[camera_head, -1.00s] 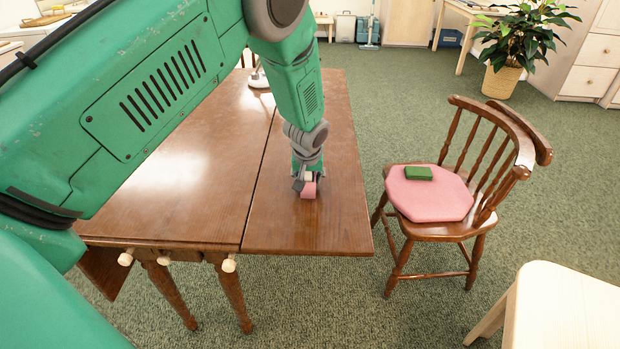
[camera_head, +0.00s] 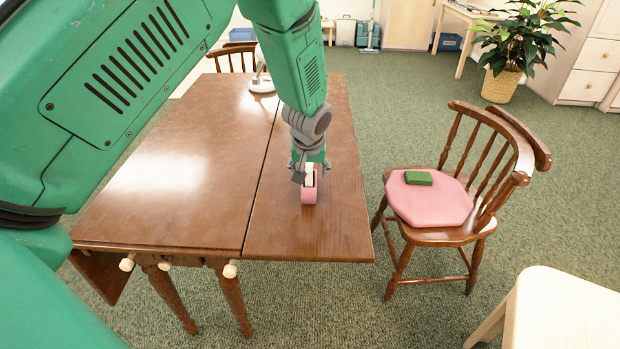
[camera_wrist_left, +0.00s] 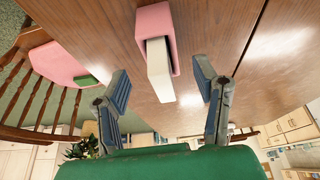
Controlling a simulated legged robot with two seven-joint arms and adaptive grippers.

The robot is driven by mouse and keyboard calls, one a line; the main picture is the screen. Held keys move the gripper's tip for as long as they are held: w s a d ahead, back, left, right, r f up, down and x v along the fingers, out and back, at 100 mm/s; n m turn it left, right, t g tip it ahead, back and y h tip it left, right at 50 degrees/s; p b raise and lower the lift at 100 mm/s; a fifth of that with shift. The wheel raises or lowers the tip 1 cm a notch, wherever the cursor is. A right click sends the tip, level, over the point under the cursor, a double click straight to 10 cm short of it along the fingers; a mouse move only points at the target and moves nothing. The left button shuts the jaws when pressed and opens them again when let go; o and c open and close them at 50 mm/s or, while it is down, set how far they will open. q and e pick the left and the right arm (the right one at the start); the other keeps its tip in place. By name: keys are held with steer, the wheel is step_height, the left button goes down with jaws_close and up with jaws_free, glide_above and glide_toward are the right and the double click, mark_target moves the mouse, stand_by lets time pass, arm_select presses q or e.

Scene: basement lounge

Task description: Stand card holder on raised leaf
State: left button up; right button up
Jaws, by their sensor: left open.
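The card holder is a pink open box (camera_head: 309,197) with a white block in it. It stands on the raised leaf (camera_head: 335,235), the right-hand part of the brown wooden table, near the leaf's middle. In the left wrist view the card holder (camera_wrist_left: 152,18) lies beyond the fingertips, in line with the gap between them. My left gripper (camera_head: 310,168) is just behind and above the holder. Its two fingers (camera_wrist_left: 162,85) are spread wide, with a gap visible between each finger and the holder. My right gripper is in neither view.
A wooden chair with a pink cushion (camera_head: 430,204) and a green block (camera_head: 418,178) stands right of the leaf. A pale stool (camera_head: 570,310) is at the lower right. A white lamp base (camera_head: 262,84) sits at the table's far end. The leaf's front is clear.

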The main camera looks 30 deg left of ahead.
arm_select(q)
steer(key=shift+v, duration=2.6)
steer(key=shift+d, duration=0.25)
